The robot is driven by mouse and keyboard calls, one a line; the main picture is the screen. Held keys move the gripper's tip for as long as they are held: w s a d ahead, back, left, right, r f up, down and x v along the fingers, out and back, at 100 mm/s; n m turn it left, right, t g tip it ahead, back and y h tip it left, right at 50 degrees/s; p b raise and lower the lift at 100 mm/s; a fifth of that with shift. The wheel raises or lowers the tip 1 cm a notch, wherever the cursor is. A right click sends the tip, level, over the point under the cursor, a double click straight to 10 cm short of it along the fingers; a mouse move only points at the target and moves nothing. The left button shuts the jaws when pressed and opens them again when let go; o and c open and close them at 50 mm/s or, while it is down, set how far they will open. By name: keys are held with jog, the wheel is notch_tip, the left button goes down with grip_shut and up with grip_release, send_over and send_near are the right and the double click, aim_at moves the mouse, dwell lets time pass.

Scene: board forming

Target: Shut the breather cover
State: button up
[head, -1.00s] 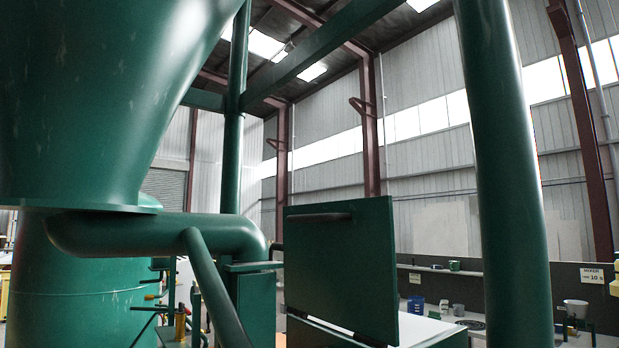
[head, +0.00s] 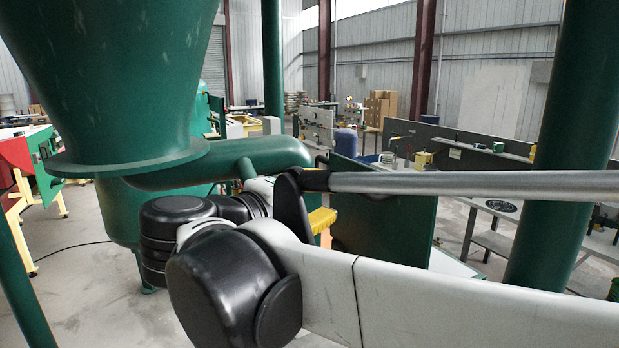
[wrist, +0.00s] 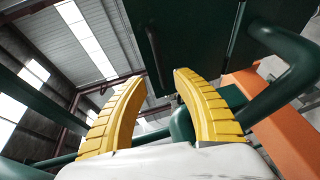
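The breather cover (head: 400,228) is a flat dark green panel. It stands raised, about upright, in the middle of the head view, partly hidden behind my arm. In the wrist view the cover (wrist: 215,40) fills the upper middle, with a dark bar handle (wrist: 153,55) along its left side. My gripper (wrist: 158,88) is open, its yellow fingers spread with nothing between them. The handle shows just beyond the fingertips; I see no contact. In the head view only a yellow finger of my gripper (head: 322,219) shows, at the cover's left edge.
A thick green pipe (head: 240,160) runs left of the cover, under a big green hopper (head: 110,80). A green post (head: 565,150) stands to the right. In the wrist view, a green pipe (wrist: 292,80) and an orange part (wrist: 270,115) lie right of the fingers.

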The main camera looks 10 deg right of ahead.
aim_at(353, 190)
jog(key=p+x, duration=0.1)
jog(key=x, duration=0.8)
jog(key=shift+s+p, duration=0.1)
jog(key=shift+p, duration=0.25)
jog(key=shift+f, duration=0.1)
grip_shut()
